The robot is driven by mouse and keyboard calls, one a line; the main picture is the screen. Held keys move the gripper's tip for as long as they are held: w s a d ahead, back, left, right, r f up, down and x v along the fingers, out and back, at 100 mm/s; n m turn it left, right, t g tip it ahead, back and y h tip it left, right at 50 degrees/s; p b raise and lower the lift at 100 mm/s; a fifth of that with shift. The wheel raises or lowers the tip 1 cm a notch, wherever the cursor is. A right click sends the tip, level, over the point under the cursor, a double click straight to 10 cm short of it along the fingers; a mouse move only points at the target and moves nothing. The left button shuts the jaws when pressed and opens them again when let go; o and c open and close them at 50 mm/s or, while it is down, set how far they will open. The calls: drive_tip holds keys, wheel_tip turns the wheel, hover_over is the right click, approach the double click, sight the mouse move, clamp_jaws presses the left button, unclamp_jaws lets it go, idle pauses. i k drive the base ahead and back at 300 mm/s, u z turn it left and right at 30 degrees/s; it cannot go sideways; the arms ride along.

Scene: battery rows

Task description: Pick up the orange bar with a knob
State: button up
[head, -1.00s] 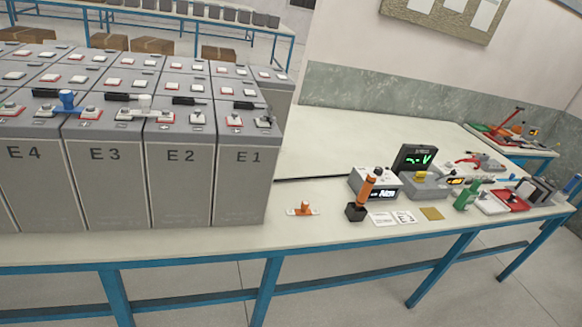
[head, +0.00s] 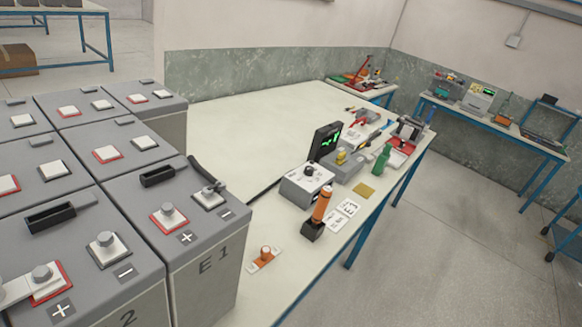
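The orange bar with a knob (head: 264,257) lies on the cream table top in the head view, just right of the battery marked E1 (head: 205,235). Its knob stands up from a small flat bar with pale ends. Nothing touches or covers it. My gripper is not in view.
Grey batteries with terminals fill the left. Right of the bar stand an orange-handled tool (head: 318,212) on a black base, a grey box with a dial (head: 303,186), white cards, a yellow square (head: 365,191) and a green bottle (head: 381,160). The table's front edge is close to the bar.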

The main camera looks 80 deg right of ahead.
sight(267, 256)
drive_tip(key=z, duration=0.5)
drive_tip(key=i, duration=0.85)
drive_tip(key=z, duration=0.6)
drive_tip(key=k, duration=0.7)
drive_tip(key=z, duration=0.2)
drive_tip(key=i, duration=0.8)
drive_tip(key=u, duration=0.1)
